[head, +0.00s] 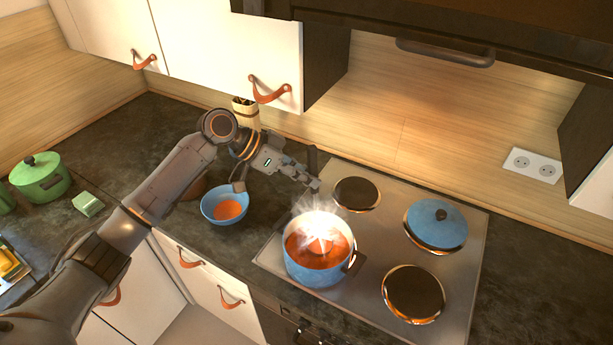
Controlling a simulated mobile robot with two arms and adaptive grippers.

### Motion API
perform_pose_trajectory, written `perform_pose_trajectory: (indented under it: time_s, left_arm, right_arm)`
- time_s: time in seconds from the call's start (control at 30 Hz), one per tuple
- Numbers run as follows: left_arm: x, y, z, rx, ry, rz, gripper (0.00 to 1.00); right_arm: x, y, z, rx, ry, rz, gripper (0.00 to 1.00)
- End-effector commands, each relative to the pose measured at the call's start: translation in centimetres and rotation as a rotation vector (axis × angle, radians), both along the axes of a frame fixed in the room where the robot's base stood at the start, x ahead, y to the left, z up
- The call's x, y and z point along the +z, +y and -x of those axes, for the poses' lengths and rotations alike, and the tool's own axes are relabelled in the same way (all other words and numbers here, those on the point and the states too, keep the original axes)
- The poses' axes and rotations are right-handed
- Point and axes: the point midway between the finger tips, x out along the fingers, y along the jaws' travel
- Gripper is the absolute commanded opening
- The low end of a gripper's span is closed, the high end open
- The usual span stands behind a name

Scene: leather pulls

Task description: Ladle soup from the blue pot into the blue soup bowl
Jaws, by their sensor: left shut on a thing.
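The blue pot (303,272) stands on the front left burner, filled with orange-red soup under bright steam. The blue soup bowl (211,217) sits on the dark counter left of the hob, with some orange soup in it. My left gripper (309,181) is above the back of the pot and is shut on a dark upright handle (312,158), which looks like the ladle's. The ladle's lower part is lost in the steam, so I cannot tell how deep it reaches. My right gripper is out of view.
A blue lid (437,224) lies on the back right burner. The other two burners are bare. A utensil holder (245,111) stands behind my left arm. A green pot (40,178) and a small green block (88,204) are at the left. Cabinets hang above.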

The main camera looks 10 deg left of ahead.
Motion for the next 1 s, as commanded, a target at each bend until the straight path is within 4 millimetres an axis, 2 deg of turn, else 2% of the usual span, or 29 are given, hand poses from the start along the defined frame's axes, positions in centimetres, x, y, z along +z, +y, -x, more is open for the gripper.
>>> perform_pose_trajectory:
  time_s: [0.07,0.7,1.0]
  left_arm:
    - [1.0,0.0,0.0,0.000,-0.002,0.002,0.00]
    - [5.1,0.0,-0.1,0.001,-0.003,0.002,0.00]
    - [5.5,0.0,0.0,0.000,-0.001,0.002,0.00]
  right_arm:
    - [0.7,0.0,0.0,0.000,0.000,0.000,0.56]
    - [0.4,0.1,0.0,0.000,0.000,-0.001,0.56]
    - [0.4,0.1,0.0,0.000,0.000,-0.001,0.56]
